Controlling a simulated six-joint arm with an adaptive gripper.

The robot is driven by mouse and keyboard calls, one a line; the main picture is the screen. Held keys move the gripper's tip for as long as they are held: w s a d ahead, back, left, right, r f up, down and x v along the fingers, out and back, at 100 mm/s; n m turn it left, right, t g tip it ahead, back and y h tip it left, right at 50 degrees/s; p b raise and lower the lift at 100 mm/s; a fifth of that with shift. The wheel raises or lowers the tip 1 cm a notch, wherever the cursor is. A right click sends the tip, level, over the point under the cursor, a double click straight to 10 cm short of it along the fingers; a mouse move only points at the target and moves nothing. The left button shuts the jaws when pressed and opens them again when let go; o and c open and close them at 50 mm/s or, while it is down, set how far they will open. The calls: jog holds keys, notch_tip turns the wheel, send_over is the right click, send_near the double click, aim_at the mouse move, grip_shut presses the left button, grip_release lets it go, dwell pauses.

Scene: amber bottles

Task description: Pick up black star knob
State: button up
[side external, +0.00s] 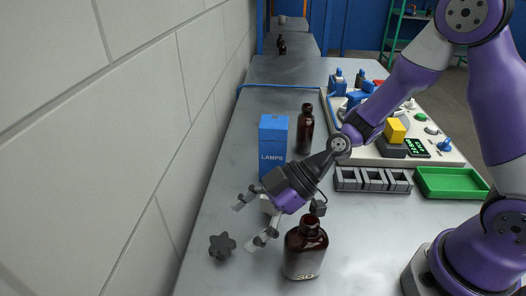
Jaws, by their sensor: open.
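A black star knob (222,246) lies on the grey table near its left edge, close to the wall. My gripper (254,222) is open and empty. It reaches in from the right, with its fingers pointing down and left, just to the right of the knob. The fingertips appear apart from the knob, though their height above the table is hard to judge. No part of the knob is hidden by the gripper.
An amber bottle (306,249) stands just right of the gripper, another amber bottle (305,128) behind. A blue LAMPS box (273,143) stands behind the gripper. A grey slotted holder (373,180), green tray (453,182) and control panel (440,128) are right. The wall (120,150) borders the left.

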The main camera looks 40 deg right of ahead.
aim_at(223, 242)
jog(key=x, duration=0.6)
jog(key=shift+s+a+f, duration=0.1)
jog(key=c, duration=1.1)
